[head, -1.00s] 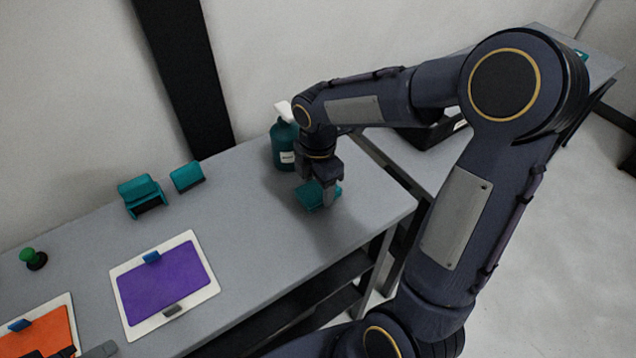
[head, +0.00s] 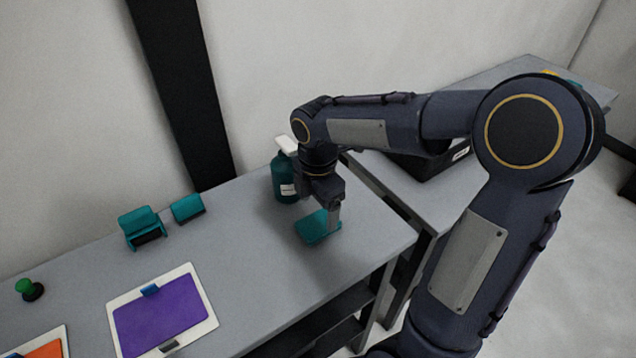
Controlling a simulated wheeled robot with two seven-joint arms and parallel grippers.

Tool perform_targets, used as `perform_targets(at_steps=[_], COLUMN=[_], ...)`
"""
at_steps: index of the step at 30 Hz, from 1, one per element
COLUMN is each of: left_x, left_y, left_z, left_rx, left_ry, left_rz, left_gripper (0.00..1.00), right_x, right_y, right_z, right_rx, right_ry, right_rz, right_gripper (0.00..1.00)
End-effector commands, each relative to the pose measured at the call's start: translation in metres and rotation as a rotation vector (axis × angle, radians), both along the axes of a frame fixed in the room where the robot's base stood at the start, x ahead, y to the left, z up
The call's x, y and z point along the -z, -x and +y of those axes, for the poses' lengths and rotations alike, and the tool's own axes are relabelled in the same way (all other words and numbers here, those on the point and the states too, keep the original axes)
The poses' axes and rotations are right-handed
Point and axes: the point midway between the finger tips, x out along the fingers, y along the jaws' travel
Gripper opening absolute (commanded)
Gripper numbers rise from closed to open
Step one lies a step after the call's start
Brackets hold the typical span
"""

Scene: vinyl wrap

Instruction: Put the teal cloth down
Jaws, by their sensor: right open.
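The teal cloth (head: 315,229) is a small folded pad lying on the grey table (head: 250,245), near its right end. My right gripper (head: 332,222) is pointed down just above and beside the cloth's right side. It is open; the arm hides part of its fingers, and I cannot tell whether a finger touches the cloth. My left gripper is not in view.
A teal spray bottle (head: 284,178) stands close behind the gripper. Teal blocks (head: 142,227) stand at the table's back edge. A white board with a purple sheet (head: 160,314) lies at the front left. A dark bin (head: 430,160) sits on the other table.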

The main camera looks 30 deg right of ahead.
Motion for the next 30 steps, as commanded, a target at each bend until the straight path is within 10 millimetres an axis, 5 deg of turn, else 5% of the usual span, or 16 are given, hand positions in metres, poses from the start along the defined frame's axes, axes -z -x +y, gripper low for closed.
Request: perform_targets(at_steps=[9, 17, 22, 30], left_x=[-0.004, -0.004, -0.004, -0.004], left_y=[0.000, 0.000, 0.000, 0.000], left_z=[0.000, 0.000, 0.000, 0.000], left_rx=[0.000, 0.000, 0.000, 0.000], left_ry=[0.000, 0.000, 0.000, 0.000], left_rz=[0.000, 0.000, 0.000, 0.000], left_gripper=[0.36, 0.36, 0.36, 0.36], right_x=[-0.064, -0.083, -0.084, -0.056], right_y=[-0.001, 0.014, 0.073, 0.153], right_z=[0.000, -0.001, 0.003, 0.030], right_rx=[-0.001, 0.109, 0.600, 1.471], right_ry=[0.000, -0.026, -0.172, -0.547], right_rz=[-0.004, -0.029, -0.115, -0.115], right_gripper=[0.80, 0.80, 0.80, 0.80])
